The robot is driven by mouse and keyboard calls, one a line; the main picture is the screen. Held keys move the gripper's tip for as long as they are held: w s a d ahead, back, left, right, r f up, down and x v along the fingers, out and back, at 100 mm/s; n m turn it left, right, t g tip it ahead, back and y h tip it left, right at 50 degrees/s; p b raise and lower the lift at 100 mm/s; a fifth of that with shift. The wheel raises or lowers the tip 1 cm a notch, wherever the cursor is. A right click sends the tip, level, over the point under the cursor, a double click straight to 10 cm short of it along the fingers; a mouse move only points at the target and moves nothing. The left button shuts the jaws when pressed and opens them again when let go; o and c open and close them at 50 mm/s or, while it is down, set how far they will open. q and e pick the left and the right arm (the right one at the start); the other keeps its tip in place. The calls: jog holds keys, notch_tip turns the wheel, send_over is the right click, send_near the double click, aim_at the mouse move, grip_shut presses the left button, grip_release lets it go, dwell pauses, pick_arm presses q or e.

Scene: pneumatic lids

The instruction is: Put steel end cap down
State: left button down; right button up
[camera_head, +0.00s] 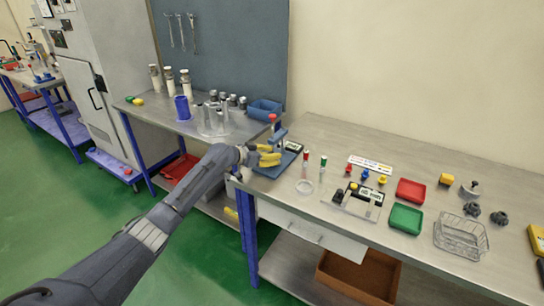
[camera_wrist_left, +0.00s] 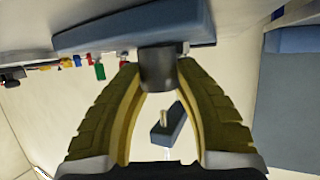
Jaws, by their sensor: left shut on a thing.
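My left gripper (camera_head: 268,154) reaches from the left to a blue press-like stand with a red knob (camera_head: 273,118), at the left end of the right-hand bench. Its yellow fingers also show in the left wrist view (camera_wrist_left: 158,70). They are shut on a dark grey cylindrical piece, seemingly the steel end cap (camera_wrist_left: 157,69). The cap's far end meets a blue block (camera_wrist_left: 90,38) in that picture; I cannot tell whether they touch. In the head view the fingers hide the cap. My right gripper is not in view.
A blue mat (camera_head: 267,171) lies under the stand. To its right are red and green tipped tubes, a fixture plate (camera_head: 340,208), a red tray (camera_head: 410,191), a green tray (camera_head: 405,219) and a wire basket (camera_head: 461,238). Several grey caps stand on the left bench near a blue bin (camera_head: 265,109).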

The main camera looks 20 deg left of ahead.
pick_arm(q)
jog(key=shift+f, duration=0.25)
jog(key=shift+s+f, duration=0.2)
jog(key=shift+f, duration=0.35)
jog(key=c, duration=1)
grip_release()
jog(key=shift+d+f, duration=0.1)
jog(key=shift+f, duration=0.05)
jog(key=shift+w+r, duration=0.1)
jog(key=shift+r, duration=0.5)
jog(key=v, duration=1.2)
jog(key=shift+w+r, duration=0.1)
jog(key=shift+r, duration=0.3)
